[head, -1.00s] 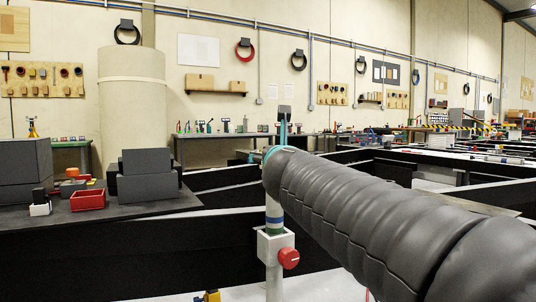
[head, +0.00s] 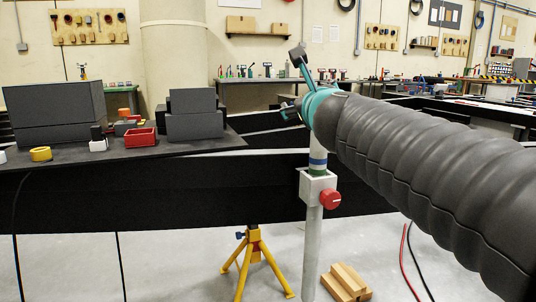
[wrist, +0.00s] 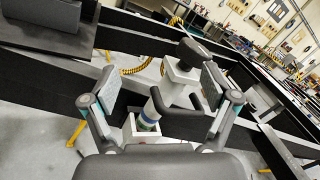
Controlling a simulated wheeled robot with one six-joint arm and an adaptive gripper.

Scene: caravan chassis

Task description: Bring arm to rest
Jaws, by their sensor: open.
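My arm, in a dark ribbed sleeve, reaches in from the right of the head view to a teal wrist. My gripper (head: 290,84) is at its end, beside and above the top of a grey post (head: 313,245). In the wrist view my gripper (wrist: 158,86) has its two fingers spread wide, with nothing held between them. The post's blue and green banded tube (wrist: 149,114) and a dark handle show beyond and between the fingers. A white clamp with a red knob (head: 331,198) sits on the post. My wrist hides the post's top in the head view.
Black chassis beams (head: 120,195) run behind the post. A yellow stand (head: 255,262) and wooden blocks (head: 346,282) are on the floor. Open floor lies in front.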

